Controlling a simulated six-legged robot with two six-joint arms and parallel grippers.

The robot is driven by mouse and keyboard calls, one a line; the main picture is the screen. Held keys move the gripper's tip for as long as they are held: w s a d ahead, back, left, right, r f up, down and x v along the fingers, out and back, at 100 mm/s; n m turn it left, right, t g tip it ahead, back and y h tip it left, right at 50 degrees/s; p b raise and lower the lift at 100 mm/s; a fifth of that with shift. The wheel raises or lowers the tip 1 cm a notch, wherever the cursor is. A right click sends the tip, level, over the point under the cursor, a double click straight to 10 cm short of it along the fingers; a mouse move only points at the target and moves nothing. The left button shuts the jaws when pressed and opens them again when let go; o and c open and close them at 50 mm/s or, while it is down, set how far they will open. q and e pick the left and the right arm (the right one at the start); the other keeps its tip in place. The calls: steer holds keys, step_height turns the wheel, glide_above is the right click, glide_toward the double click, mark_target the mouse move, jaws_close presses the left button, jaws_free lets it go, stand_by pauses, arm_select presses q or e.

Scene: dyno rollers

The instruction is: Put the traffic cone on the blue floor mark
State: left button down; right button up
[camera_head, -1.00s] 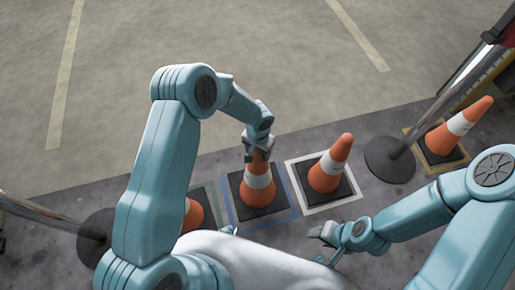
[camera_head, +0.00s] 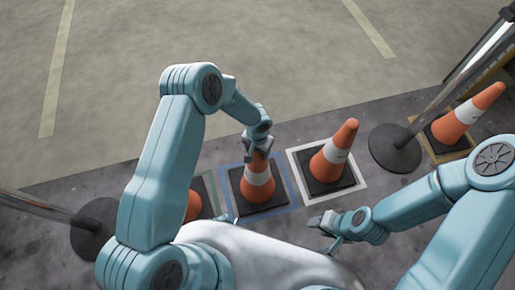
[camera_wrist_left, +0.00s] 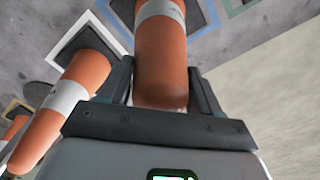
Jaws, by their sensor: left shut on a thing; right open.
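An orange and white traffic cone (camera_head: 257,178) with a dark square base stands upright inside the blue floor mark (camera_head: 288,179). My left gripper (camera_head: 258,148) is shut on the top of this cone. In the left wrist view, the cone (camera_wrist_left: 161,60) sits between the fingers of the left gripper (camera_wrist_left: 160,88), its tip pointing toward the wrist. My right gripper (camera_head: 322,225) is empty and open, low in front of the white-marked cone and apart from it.
Another cone (camera_head: 333,152) stands in a white floor mark (camera_head: 363,190) to the right. One (camera_head: 467,117) stands in a yellow mark beyond a post base (camera_head: 394,149). A partly hidden cone (camera_head: 193,205) is at left, near another post base (camera_head: 95,229). The floor behind is clear.

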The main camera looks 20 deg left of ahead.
arm_select(q)
steer(key=shift+w+r, duration=0.1)
steer(key=shift+c, duration=1)
jaws_free()
